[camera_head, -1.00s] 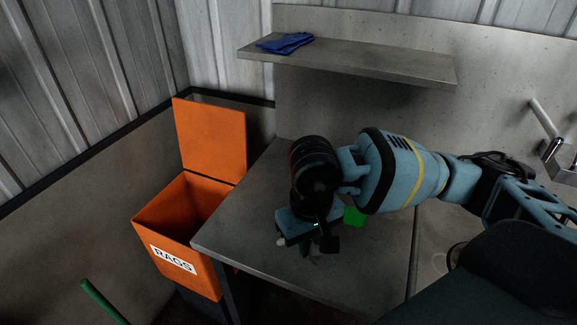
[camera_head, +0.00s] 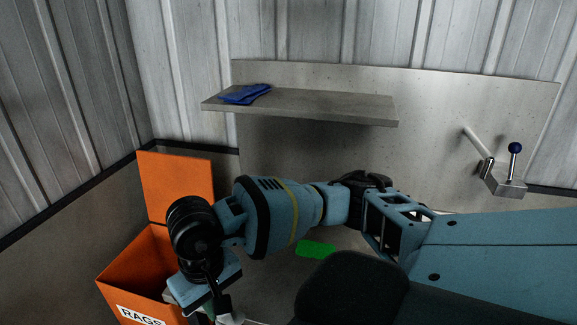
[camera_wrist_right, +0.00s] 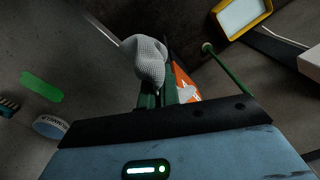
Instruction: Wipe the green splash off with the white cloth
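The green splash (camera_head: 315,250) is a flat bright patch on the grey bench top, partly bordered by my right arm in the head view. It also shows at the left of the right wrist view (camera_wrist_right: 42,88). My right gripper (camera_wrist_right: 156,94) is shut on the white cloth (camera_wrist_right: 147,57), a bunched grey-white bundle at its fingertips. In the head view the gripper (camera_head: 218,315) is at the bottom edge, left of the splash and beside the orange bin, with the cloth barely discernible. The cloth is apart from the splash. My left gripper is out of view.
An open orange bin marked RAGS (camera_head: 128,275) stands at the left. A shelf (camera_head: 330,106) holds a folded blue cloth (camera_head: 245,94). A round white-labelled item (camera_wrist_right: 50,127) lies near the splash.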

